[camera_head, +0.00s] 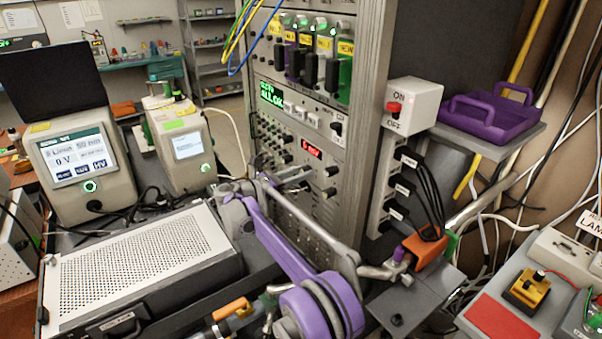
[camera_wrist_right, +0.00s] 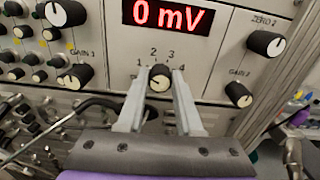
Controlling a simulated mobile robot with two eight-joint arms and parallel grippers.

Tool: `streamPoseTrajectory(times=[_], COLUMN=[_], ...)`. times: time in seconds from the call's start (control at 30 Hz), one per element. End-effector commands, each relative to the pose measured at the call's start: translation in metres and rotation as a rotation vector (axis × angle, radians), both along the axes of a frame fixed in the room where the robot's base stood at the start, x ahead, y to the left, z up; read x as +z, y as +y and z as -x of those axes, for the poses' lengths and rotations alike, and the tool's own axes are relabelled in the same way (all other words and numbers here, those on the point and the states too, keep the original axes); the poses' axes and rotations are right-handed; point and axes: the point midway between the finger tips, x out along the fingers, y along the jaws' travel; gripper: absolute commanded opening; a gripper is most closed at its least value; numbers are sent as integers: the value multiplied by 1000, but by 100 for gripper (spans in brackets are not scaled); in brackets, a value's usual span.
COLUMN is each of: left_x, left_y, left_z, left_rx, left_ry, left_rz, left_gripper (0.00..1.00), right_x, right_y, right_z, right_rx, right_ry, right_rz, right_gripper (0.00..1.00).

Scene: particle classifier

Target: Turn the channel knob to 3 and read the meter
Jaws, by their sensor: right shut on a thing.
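The channel knob (camera_wrist_right: 159,78) is small and round with a dark rim, on a pale panel marked 1, 2, 3 and 4 around it. In the right wrist view my right gripper (camera_wrist_right: 160,84) has its two grey fingers on either side of the knob, shut on it. I cannot tell clearly which number the knob points to. The meter (camera_wrist_right: 168,17) above it shows 0 mV in red; it also shows in the head view (camera_head: 310,149). In the head view my right gripper (camera_head: 298,180) reaches the rack panel below the meter.
Knobs marked ZERO 2 (camera_wrist_right: 266,44) and GAIN 2 (camera_wrist_right: 238,94) sit right of the channel knob, with more knobs at left. A dark cable (camera_wrist_right: 75,113) runs below left. A perforated grey case (camera_head: 140,255) stands left of my arm.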

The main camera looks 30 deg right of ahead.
Motion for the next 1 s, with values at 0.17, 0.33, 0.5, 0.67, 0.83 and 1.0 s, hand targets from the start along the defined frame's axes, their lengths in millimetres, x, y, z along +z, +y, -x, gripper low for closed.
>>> streamPoseTrajectory(times=[0.17, 0.33, 0.5, 0.67, 0.83, 1.0], left_x=[3, 7, 12, 16, 21, 25], left_y=[0, 0, 0, 0, 0, 0], left_z=[-1, -1, -2, -3, -4, -5], left_rx=[0, 0, 0, 0, 0, 0], left_ry=[-1, -3, -5, -7, -8, -11], left_rz=[0, 0, 0, 0, 0, 0], left_gripper=[50, 50, 50, 50, 50, 50], right_x=[1, 1, 1, 1, 1, 1], right_y=[0, 0, 0, 0, 0, 0], right_z=[0, 0, 0, 0, 0, 1], right_rx=[0, 0, 0, 0, -1, 0], right_ry=[-89, -224, -385, -536, -698, -858], right_rz=[-7, -18, -30, -42, -55, -67], right_gripper=[0, 0, 0, 0, 0, 0])
